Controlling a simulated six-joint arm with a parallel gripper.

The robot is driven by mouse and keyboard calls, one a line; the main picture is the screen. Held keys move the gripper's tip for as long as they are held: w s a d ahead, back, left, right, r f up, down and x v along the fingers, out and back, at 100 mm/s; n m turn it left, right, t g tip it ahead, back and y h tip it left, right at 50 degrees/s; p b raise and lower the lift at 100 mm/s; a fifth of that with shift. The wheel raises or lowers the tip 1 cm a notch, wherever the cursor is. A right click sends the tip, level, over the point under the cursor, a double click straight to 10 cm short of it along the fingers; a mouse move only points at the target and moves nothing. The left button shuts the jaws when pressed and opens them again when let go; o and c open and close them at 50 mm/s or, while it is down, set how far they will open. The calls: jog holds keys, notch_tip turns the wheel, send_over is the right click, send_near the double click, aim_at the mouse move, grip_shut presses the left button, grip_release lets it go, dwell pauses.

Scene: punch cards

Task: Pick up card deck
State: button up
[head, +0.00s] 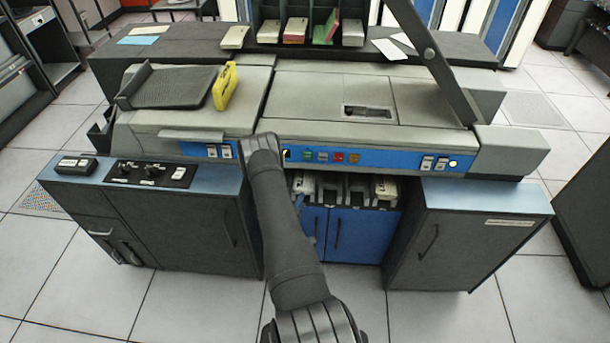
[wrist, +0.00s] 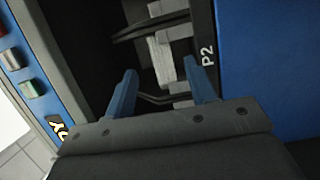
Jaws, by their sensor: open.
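In the wrist view, a pale off-white block (wrist: 162,58) that looks like a card deck sits in a dark slot. My gripper (wrist: 162,80) is open, its two blue fingers apart and pointing into the slot. The pale block lies ahead of and partly between the fingertips; I see no grip on it. Pale stacks show in the pockets, one on the left (head: 303,184) and one on the right (head: 385,187).
A yellow object (head: 225,86) stands on the machine top near a dark tray (head: 170,88). Several coloured stacks (head: 296,30) sit in the back rack. A raised dark lid (head: 430,60) leans at right.

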aim_at(304, 191)
jog(key=shift+a+x, duration=0.2)
jog(key=shift+x, duration=0.95)
jog(key=shift+a+x, duration=0.15)
jog(key=shift+x, duration=1)
jog(key=shift+a+x, duration=0.2)
jog(key=shift+x, duration=1)
jog(key=shift+w, duration=0.15)
grip_shut()
